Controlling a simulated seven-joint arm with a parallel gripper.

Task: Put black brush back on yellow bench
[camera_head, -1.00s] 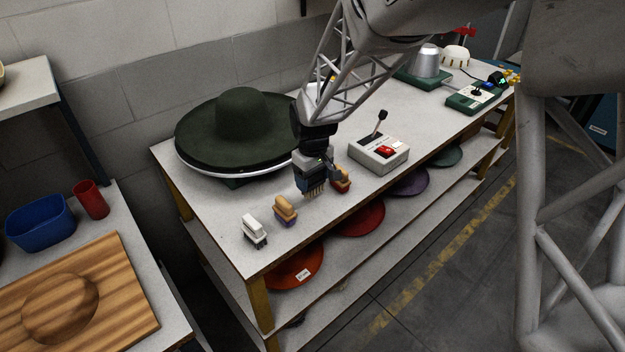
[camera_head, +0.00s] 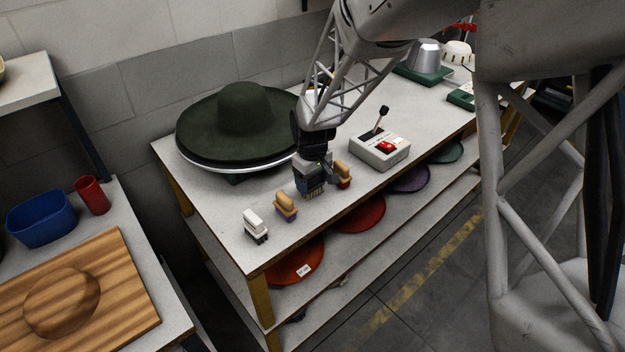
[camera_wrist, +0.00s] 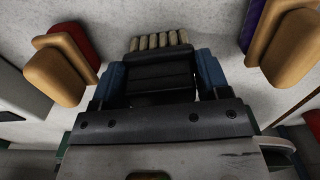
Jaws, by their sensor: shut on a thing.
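The yellow bench (camera_head: 215,205) has a pale top and yellow legs. My gripper (camera_head: 311,180) points down over it, between two tan-handled brushes. In the wrist view my gripper (camera_wrist: 160,78) is shut on the black brush (camera_wrist: 158,70), with a blue finger at each side of its black body. The pale bristles stick out past the fingers. In the head view the black brush (camera_head: 314,193) is mostly hidden by the gripper, bristles down, close to the bench top. I cannot tell whether the bristles touch it.
A tan-and-purple brush (camera_head: 286,206) and a white brush (camera_head: 255,226) stand to the left. A tan-and-red brush (camera_head: 343,175) stands close on the right. The grey control box (camera_head: 380,150) is beyond it. A green hat (camera_head: 240,120) on its press stands behind. The front-left bench top is clear.

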